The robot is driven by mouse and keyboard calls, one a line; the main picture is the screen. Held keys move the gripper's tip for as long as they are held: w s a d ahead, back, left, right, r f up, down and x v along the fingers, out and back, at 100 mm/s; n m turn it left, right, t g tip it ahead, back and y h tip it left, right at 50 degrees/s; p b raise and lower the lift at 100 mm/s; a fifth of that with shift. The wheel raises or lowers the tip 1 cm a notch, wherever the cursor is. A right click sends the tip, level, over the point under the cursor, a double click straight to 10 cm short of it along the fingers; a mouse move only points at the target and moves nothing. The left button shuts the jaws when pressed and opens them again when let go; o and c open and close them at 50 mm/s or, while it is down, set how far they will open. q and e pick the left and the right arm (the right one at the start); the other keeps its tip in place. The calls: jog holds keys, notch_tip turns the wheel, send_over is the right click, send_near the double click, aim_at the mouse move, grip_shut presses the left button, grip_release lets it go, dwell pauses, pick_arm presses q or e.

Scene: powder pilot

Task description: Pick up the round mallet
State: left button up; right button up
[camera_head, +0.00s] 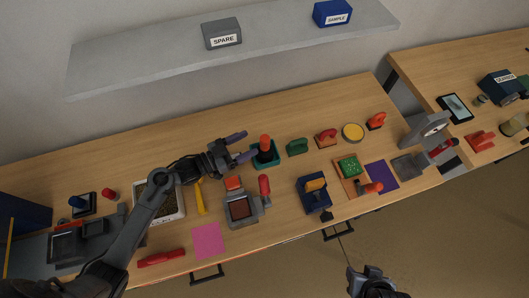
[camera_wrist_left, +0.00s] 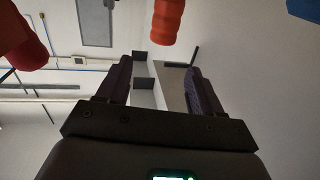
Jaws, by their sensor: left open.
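An upright orange handle (camera_head: 265,142) stands in a dark green holder (camera_head: 268,160) near the middle of the bench. It may be the round mallet; its head cannot be made out. My left gripper (camera_head: 242,147) is open and empty, its two purple fingers pointing right, just left of the handle and apart from it. In the left wrist view an orange ribbed handle (camera_wrist_left: 167,20) shows at the top, beyond the open fingers of the left gripper (camera_wrist_left: 160,88). My right arm's end (camera_head: 372,284) shows at the bottom edge; its jaws cannot be made out.
A grey device with a red handle (camera_head: 264,185) stands in front of the holder. A green block (camera_head: 297,146) and a red-handled tool (camera_head: 326,138) lie to the right. A yellow tool (camera_head: 200,198) and white tray (camera_head: 178,211) are near my left arm. A shelf (camera_head: 150,58) hangs behind.

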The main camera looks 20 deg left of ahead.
aim_at(265, 140)
pick_arm(q)
jog(key=shift+w+d+f+b, duration=0.1)
jog(key=shift+w+d+f, duration=0.4)
jog(key=shift+w+d, duration=0.4)
jog(key=shift+w+d+f+b, duration=0.15)
jog(key=shift+w+d+f, duration=0.5)
jog(key=shift+w, duration=0.35)
jog(key=shift+w+d+f+b, duration=0.1)
jog(key=shift+w+d+f, duration=0.3)
jog(key=shift+w+d, duration=0.5)
grip_shut()
